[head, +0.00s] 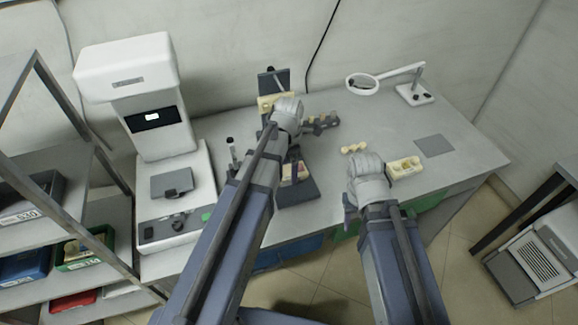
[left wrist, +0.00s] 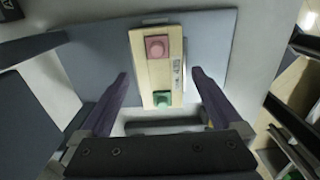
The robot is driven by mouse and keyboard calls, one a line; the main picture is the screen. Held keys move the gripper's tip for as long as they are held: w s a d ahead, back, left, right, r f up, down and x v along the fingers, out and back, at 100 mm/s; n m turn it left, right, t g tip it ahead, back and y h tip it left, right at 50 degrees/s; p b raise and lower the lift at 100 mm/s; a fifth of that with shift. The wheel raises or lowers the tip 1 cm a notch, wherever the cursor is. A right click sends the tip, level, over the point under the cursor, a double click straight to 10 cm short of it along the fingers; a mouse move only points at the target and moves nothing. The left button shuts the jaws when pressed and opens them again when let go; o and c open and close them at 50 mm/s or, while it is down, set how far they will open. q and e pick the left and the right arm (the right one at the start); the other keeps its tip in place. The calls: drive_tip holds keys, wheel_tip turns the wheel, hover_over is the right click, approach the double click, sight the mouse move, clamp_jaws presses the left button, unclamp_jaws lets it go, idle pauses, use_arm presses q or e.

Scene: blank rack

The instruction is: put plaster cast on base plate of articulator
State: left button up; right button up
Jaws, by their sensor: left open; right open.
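In the head view a cream and pink piece (head: 294,173) sits on a dark plate (head: 299,193), which looks like the articulator's base. My left gripper (left wrist: 158,88) is open, its fingers on either side of the cream block's near part, apart from it. In the head view my left gripper (head: 292,155) hangs over the dark plate, partly hidden by its arm. My right gripper (head: 351,207) is open and empty near the table's front.
Cream pieces (head: 354,148) and a cream cast-like tray (head: 404,168) lie right of centre. A magnifier lamp (head: 414,92), a grey mat (head: 434,146) and a white machine (head: 150,110) stand on the table. A dark stand (head: 273,82) is at the back.

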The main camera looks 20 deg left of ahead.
wheel_tip(320, 180, up, 11)
drive_tip(key=p, duration=1)
drive_tip(key=shift+p, duration=0.3)
